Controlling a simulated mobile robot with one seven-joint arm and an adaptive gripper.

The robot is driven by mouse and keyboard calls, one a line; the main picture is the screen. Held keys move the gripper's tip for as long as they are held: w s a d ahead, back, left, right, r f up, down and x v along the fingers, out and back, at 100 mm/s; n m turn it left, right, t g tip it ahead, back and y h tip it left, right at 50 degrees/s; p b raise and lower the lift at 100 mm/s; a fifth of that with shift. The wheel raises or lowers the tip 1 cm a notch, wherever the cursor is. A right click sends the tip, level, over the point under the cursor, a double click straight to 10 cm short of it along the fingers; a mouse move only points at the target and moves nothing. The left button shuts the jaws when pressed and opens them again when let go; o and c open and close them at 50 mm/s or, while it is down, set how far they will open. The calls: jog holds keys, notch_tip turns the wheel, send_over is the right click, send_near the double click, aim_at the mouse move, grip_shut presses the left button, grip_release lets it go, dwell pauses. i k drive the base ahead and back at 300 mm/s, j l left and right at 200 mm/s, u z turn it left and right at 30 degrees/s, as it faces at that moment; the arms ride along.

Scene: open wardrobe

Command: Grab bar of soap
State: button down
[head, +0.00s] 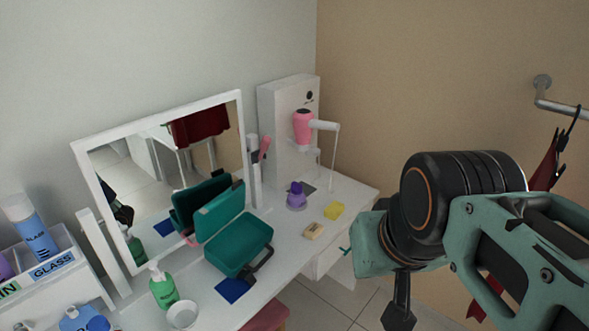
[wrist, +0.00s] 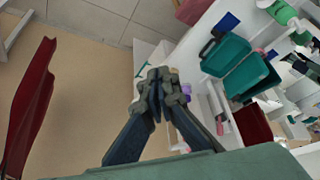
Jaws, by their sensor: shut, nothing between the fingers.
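A small beige block with a dark mark on top, which looks like the bar of soap (head: 313,230), lies on the white dressing table (head: 345,190) near its front edge in the head view. A yellow block (head: 334,210) lies just behind it to the right. My gripper (head: 398,314) is to the right of the table, apart from the soap, pointing down. In the wrist view my gripper (wrist: 158,82) has its fingertips together with nothing held. I cannot make out the soap in the wrist view; the fingers cover part of the table.
An open teal case (head: 240,245) stands left of the soap, with a purple item (head: 296,196) behind. A green pump bottle (head: 162,287), white bowl (head: 183,314), mirror (head: 160,165) and pink hair dryer (head: 303,130) are also there. Dark red clothing (wrist: 27,105) hangs at the side.

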aim_at(311, 233)
jog(key=i+u, duration=0.4)
jog(key=i+l+u, duration=0.15)
jog(key=u, duration=0.2)
